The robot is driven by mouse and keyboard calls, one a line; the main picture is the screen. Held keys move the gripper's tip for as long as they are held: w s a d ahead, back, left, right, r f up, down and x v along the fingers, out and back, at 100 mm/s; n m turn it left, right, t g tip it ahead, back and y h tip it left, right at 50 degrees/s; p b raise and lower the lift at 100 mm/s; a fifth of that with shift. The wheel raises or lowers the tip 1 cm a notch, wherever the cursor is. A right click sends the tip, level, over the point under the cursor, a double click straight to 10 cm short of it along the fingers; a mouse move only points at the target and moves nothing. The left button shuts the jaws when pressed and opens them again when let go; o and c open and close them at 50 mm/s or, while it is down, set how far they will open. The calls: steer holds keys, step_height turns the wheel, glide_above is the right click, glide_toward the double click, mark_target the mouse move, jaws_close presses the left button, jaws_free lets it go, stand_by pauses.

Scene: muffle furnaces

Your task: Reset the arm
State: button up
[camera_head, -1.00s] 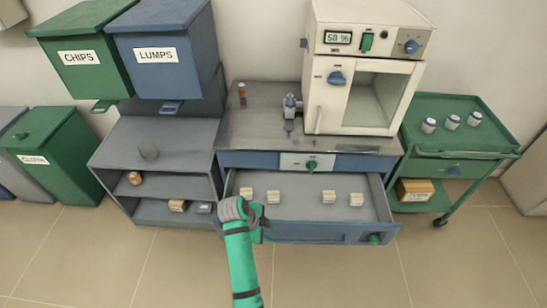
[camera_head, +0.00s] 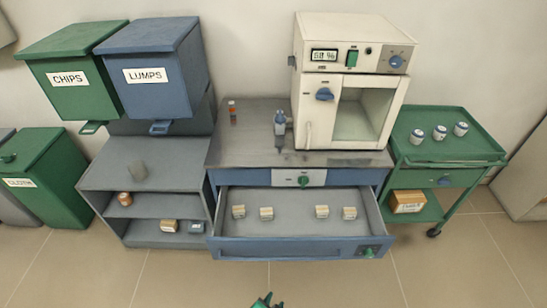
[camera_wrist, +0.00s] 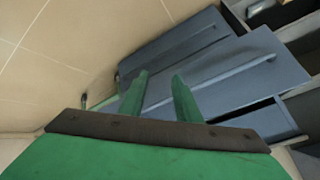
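My gripper (camera_wrist: 162,82) shows in the wrist view as two green fingers standing apart, with nothing between them. In the head view only a small green part of my gripper (camera_head: 263,300) shows at the bottom edge, in front of the open drawer and apart from it. The rest of my arm is out of that view. The lower drawer (camera_head: 290,248) of the metal bench is pulled out, with several small pale blocks inside. In the wrist view, blue-grey panels (camera_wrist: 215,70) lie beyond the fingers.
The furnace (camera_head: 350,30) stands on the bench (camera_head: 250,140), its door side facing me. A green cart (camera_head: 445,160) stands right, a grey shelf (camera_head: 150,160) left, below the CHIPS bin (camera_head: 70,78) and LUMPS bin (camera_head: 160,75). The tiled floor (camera_head: 180,280) in front is clear.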

steer(key=s+r+n+t+y, duration=0.1)
steer(key=s+r+n+t, duration=0.6)
steer(key=s+r, duration=1.4)
step_height(320, 180, up, 4)
steer(key=shift+a+f+n+t+y, duration=0.15)
steer(key=shift+n+t+y, duration=0.15)
steer(key=shift+n, duration=0.5)
steer(key=shift+s, duration=0.1)
